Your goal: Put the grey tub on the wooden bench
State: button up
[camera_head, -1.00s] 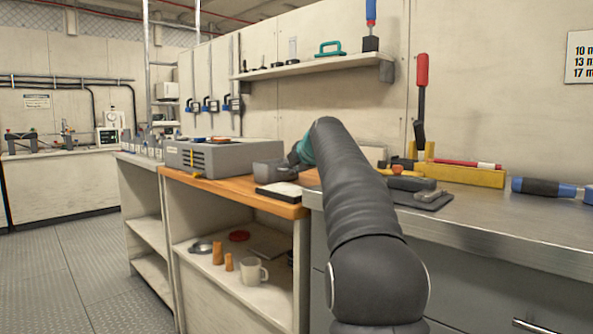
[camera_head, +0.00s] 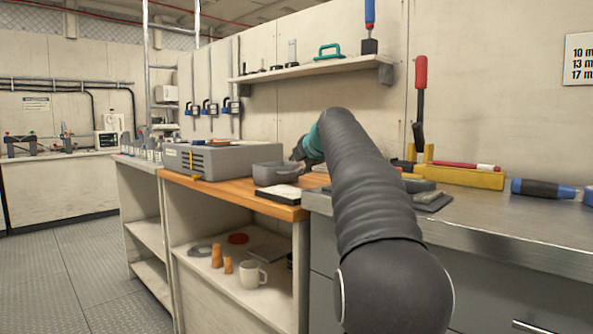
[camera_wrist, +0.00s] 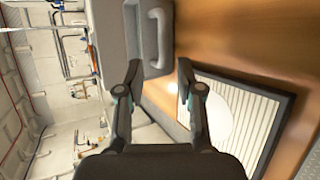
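The grey tub (camera_head: 276,175) stands on the wooden bench (camera_head: 225,190), just right of a large grey box. It also shows in the wrist view (camera_wrist: 150,58), upper centre, ahead of my fingertips and apart from them as far as I can see. My gripper (camera_wrist: 159,70) is open, with a clear gap between its two fingers and nothing held. In the head view my gripper (camera_head: 301,152) is at the tub's far right side, partly hidden by my arm. The bench surface shows orange-brown at the right of the wrist view (camera_wrist: 215,35).
The large grey box (camera_head: 215,158) stands on the bench left of the tub. A dark-framed white tray (camera_head: 279,192) lies at the bench's front right corner. A metal counter (camera_head: 490,215) with tools and a yellow holder (camera_head: 460,176) adjoins at right. A shelf (camera_head: 310,68) hangs above.

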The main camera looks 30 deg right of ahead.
jog(key=v, duration=0.7)
jog(key=shift+s, duration=0.15)
jog(key=shift+a, duration=0.1)
jog(key=s+a+f+m+g+p, duration=0.2)
jog(key=s+a+f+m, duration=0.25)
jog(key=s+a, duration=0.45)
jog(key=s+a+f+m+g+p, duration=0.1)
jog(key=s+a+f+m, duration=0.3)
jog(key=s+f, duration=0.3)
jog(key=s+a+f+m+g+p, duration=0.2)
jog(key=s+a+f+m, duration=0.3)
jog(key=s+f, duration=0.3)
jog(key=s+a+f+m+g+y+p, duration=0.1)
jog(key=s+a+f+m, duration=0.3)
jog(key=s+f, duration=0.4)
jog(key=s+m+p, duration=0.1)
jog(key=s, duration=0.2)
jog(key=shift+a+m+g, duration=0.35)
jog(key=shift+g, duration=0.05)
